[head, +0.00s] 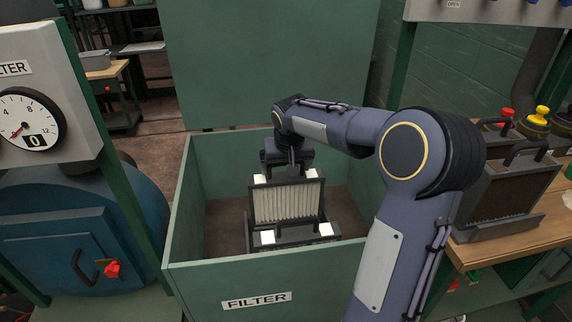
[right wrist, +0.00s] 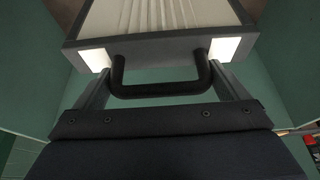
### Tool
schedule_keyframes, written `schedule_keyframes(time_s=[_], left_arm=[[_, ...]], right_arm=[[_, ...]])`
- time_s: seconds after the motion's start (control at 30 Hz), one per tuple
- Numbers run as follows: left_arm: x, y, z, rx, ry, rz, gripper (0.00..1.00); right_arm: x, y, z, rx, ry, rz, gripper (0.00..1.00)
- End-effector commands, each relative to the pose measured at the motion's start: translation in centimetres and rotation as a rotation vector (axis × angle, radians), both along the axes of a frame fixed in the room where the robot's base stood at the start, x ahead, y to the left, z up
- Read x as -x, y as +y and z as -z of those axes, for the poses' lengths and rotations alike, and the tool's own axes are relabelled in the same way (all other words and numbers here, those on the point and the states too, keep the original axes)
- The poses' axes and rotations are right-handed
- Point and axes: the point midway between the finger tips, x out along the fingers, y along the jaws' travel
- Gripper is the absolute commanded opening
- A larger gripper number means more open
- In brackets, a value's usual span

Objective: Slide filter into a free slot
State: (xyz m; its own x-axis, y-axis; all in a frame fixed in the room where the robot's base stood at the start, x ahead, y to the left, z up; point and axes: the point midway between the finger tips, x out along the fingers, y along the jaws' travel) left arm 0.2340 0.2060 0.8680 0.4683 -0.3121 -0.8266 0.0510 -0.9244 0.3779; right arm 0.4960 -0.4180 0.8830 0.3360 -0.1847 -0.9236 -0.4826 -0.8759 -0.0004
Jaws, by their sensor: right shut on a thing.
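A filter (head: 287,202) with a dark frame and pale pleats is upright inside the green bin marked FILTER (head: 225,283). My right gripper (head: 289,168) is above it and shut on its black handle. In the right wrist view, the handle (right wrist: 160,91) lies between the fingers, with the filter's frame (right wrist: 160,52) just beyond. A dark holder with white corner blocks (head: 267,237) surrounds the filter's lower part. I cannot tell how deep the filter sits in it. The gripper and filter hide part of the holder. My left gripper is out of view.
A second filter with brown pleats (head: 502,194) stands in a dark holder on the wooden bench (head: 512,237) at right. A gauge panel (head: 35,115) and blue tank (head: 75,235) are left of the bin. The bin's walls enclose the gripper; bare floor shows around the holder.

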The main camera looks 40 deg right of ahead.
Motion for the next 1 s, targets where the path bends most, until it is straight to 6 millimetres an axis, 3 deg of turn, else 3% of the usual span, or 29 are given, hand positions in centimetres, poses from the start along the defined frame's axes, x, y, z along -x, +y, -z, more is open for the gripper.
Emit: schedule_keyframes(time_s=[1.0], left_arm=[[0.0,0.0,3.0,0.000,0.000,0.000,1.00]], right_arm=[[0.0,0.0,4.0,0.000,-0.002,0.000,0.42]])
